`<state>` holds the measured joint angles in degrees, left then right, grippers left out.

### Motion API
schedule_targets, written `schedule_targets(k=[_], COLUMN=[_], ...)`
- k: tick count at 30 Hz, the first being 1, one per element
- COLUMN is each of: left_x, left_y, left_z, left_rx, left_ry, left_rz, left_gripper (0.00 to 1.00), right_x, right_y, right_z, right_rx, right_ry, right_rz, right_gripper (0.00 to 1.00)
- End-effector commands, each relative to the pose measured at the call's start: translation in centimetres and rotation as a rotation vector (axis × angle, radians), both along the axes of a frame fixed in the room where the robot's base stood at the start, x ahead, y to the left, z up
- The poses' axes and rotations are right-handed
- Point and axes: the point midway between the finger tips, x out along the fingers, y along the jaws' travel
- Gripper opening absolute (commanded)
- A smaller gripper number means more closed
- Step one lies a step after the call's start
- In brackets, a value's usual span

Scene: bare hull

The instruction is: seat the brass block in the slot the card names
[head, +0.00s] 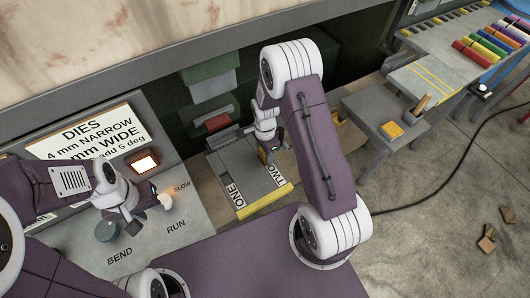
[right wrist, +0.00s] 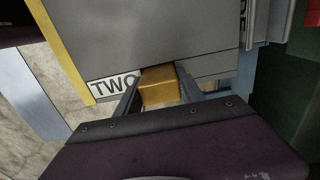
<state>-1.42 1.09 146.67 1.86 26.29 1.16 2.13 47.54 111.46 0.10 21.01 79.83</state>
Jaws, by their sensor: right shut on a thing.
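The brass block (right wrist: 158,88) is between the fingers of my right gripper (right wrist: 160,95), which is shut on it. In the right wrist view it is at the edge of a grey plate (right wrist: 150,30), beside the TWO label (right wrist: 108,85); I cannot tell whether it touches the plate or a slot. In the head view my right gripper (head: 267,153) is over the grey plate, near TWO (head: 275,176); the ONE label (head: 236,195) is nearer and left. My left gripper (head: 133,223) is over the control panel; its opening is unclear. A DIES sign (head: 95,130) is partly hidden by my left arm.
A grey side table (head: 375,115) with a yellow item stands right. Wood scraps (head: 487,240) and a cable lie on the floor.

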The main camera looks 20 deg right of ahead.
Motion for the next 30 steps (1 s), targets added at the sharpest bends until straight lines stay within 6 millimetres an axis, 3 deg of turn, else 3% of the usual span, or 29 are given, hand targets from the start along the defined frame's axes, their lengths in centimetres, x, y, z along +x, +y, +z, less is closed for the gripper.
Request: schedule_targets(k=[2,3,5,17,20,30], left_x=[0.0,0.0,0.0,0.0,0.0,0.0], left_y=[0.0,0.0,0.0,0.0,0.0,0.0], left_z=[-0.3,-0.2,-0.2,-0.1,-0.6,-1.9], left_rx=[0.0,0.0,0.0,0.0,0.0,0.0], left_ry=[0.0,0.0,0.0,0.0,0.0,0.0], left_rz=[0.0,0.0,0.0,0.0,0.0,0.0], left_gripper=[0.36,0.36,0.36,0.36,0.36,0.36], right_x=[0.0,0.0,0.0,0.1,0.2,0.1], right_y=[0.0,0.0,0.0,0.0,0.0,0.0], right_z=[-0.3,-0.3,-0.2,0.4,1.8,9.7], right_rx=[0.0,0.0,0.0,0.0,0.0,0.0], right_ry=[-0.001,0.0,0.0,-0.002,-0.005,-0.005], right_rz=[0.0,0.0,0.0,0.0,0.0,0.0], right_gripper=[0.0,0.51,0.67,0.67,0.67,0.67])
